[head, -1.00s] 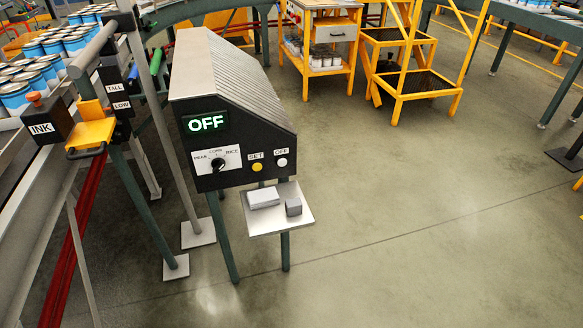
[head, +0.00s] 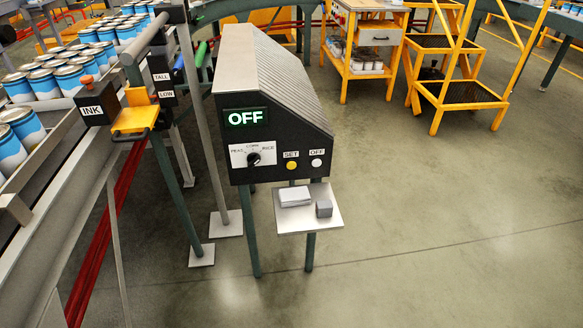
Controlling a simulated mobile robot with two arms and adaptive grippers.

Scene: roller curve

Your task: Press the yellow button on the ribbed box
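The ribbed box (head: 285,75) stands on dark green legs in the middle of the head view, with a grey ribbed top and a black front panel. The yellow button (head: 291,166) is on the lower right of that panel, under a SET label (head: 291,154). A white button (head: 316,162) under an OFF label is to its right. A black dial (head: 254,159) on a white plate is to its left. Neither of my grippers is in view.
A small shelf (head: 329,217) with a white stack (head: 295,197) and a grey block (head: 324,208) juts out below the panel. A conveyor with blue cans (head: 20,88) and an INK box (head: 95,107) is at left. Floor (head: 450,190) at right is open.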

